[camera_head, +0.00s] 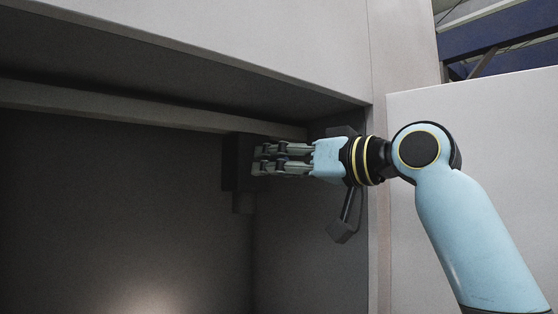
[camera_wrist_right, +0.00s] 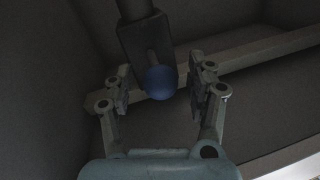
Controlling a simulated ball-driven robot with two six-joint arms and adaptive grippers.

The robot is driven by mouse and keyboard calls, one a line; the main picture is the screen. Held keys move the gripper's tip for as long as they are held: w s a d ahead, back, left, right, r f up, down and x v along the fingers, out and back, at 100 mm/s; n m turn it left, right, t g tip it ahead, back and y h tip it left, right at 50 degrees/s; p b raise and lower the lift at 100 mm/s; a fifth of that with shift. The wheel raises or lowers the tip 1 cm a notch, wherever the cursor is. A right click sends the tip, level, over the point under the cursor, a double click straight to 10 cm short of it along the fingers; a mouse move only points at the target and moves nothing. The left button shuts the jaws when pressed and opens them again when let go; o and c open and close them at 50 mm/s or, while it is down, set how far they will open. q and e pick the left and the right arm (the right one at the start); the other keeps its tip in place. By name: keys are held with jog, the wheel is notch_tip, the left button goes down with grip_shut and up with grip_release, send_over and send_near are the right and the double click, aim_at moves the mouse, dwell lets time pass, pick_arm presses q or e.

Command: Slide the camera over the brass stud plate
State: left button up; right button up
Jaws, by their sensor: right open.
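My right gripper (camera_head: 260,160) is open inside a dark recess, its fingers pointing left at a dark box (camera_head: 231,165). In the right wrist view this box (camera_wrist_right: 143,38) carries a short stem with a blue ball (camera_wrist_right: 160,83) on its end. The ball lies between the two spread fingers in that picture, with gaps on both sides; I see no grip on it. A dark cylinder (camera_head: 243,203) hangs below the box in the head view. I cannot tell whether the box is the camera. No brass stud plate shows. My left gripper is not in view.
The recess has a pale front frame (camera_head: 378,230) close to my right wrist. A ledge (camera_head: 150,112) runs along the recess just above the fingers; it also crosses the right wrist view (camera_wrist_right: 265,48). The dim space left of the box looks empty.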

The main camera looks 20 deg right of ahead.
jog(key=shift+w+a, duration=0.1)
jog(key=shift+w, duration=0.1)
jog(key=c, duration=1.1)
grip_shut()
jog(key=shift+w+a+f, duration=0.1)
